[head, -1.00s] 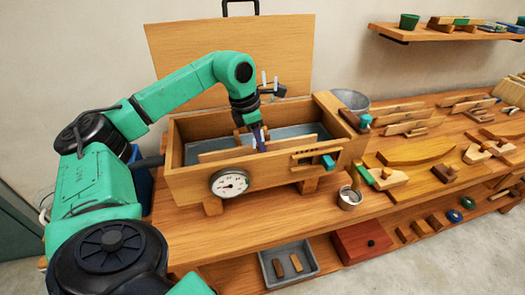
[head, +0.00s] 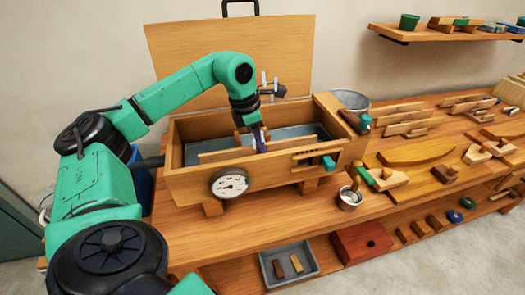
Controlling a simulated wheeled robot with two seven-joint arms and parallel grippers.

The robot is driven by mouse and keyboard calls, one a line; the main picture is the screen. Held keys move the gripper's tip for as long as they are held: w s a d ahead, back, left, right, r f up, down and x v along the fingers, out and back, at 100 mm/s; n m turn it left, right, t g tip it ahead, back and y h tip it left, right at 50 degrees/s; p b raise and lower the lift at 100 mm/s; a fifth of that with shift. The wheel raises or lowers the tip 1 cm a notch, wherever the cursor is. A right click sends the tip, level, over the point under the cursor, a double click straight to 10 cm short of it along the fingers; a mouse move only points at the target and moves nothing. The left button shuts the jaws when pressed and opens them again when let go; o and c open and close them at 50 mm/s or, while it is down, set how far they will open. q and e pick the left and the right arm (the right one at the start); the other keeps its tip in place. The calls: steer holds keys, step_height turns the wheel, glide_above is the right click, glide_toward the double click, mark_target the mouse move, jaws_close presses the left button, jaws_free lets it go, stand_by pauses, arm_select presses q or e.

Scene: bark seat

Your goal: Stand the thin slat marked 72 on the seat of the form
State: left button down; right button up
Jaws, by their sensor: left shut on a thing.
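A long thin wooden slat (head: 222,154) lies lengthwise inside an open wooden box (head: 190,184), on edge above its grey interior. My left gripper (head: 261,144) reaches down into the box from above and is shut on this slat near its middle. The jaws and arm hide part of it. I cannot read a 72 on it. Several other thin slats (head: 400,113) stand in wooden holders on the bench at the right. A curved wooden piece (head: 416,152) lies there too; I cannot tell which piece is the form with the seat. My right gripper is not in view.
The box has a raised lid (head: 230,55) behind, a round gauge (head: 230,184) and a teal-knobbed lever (head: 328,162) in front. A metal bucket (head: 352,100) and a small metal cup (head: 349,198) stand right of it. The bench (head: 275,220) before the box is clear.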

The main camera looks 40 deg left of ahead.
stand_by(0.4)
arm_select(q)
steer(key=w+d+p+v, duration=0.1)
steer(key=w+p+v, duration=0.1)
steer(key=p+v, duration=0.9)
step_height(320, 180, up, 2)
steer(key=shift+d+r, duration=0.15)
steer(key=shift+d, duration=0.1)
stand_by(0.5)
